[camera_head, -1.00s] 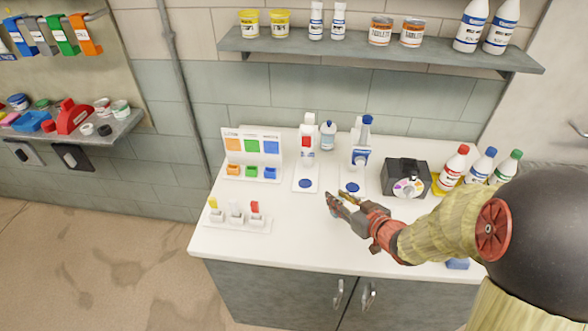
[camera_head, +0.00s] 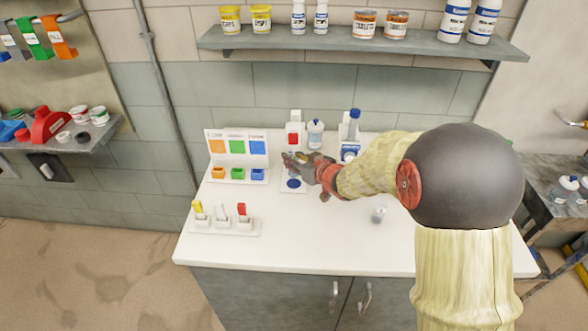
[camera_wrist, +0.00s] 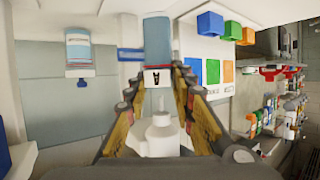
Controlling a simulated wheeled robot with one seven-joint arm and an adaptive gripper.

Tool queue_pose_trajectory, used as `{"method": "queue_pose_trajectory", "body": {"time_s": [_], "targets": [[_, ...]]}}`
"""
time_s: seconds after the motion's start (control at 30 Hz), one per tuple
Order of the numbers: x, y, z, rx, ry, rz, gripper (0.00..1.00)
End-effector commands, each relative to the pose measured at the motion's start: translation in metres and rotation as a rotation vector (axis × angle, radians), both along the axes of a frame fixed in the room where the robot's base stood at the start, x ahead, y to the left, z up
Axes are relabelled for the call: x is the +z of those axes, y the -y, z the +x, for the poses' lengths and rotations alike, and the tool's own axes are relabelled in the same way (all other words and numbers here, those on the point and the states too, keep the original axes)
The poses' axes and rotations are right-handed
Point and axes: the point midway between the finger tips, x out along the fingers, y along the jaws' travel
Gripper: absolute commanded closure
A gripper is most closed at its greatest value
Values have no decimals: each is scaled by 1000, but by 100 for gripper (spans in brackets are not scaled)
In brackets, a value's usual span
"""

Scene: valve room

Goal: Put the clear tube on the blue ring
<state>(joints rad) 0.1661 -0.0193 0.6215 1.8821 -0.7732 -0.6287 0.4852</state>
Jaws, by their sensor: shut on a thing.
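My gripper (camera_head: 288,163) points left over a white stand, just behind a blue ring (camera_head: 293,183) on that stand. In the wrist view, a pale bluish, see-through-looking piece (camera_wrist: 157,40) lies at the fingertips of my gripper (camera_wrist: 157,78). It looks like the clear tube, but its outline is hard to separate from the things behind. A white nozzle-shaped thing (camera_wrist: 155,133) also shows between the fingers lower down. In the head view, the fingers and arm hide most of what is held.
A colour chart with small bins (camera_head: 237,155) stands close left of my gripper. A rack with yellow, white and red tops (camera_head: 223,218) is at the front left. A squeeze bottle (camera_head: 315,133) stands behind. A small clear thing (camera_head: 380,214) sits right. The front middle is clear.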

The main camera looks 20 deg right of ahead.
Motion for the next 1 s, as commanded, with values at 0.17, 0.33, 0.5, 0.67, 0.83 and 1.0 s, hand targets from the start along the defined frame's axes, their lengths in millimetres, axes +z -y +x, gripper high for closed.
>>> {"method": "queue_pose_trajectory", "body": {"time_s": [0.17,0.33,0.5,0.67,0.83,1.0], "targets": [[-16,0,1,0,-1,1,100],[-37,0,1,0,-2,0,100],[-35,0,1,0,0,0,100],[-37,0,1,0,0,0,100],[-38,0,1,0,-1,0,69],[-38,0,1,0,-1,0,59]]}}
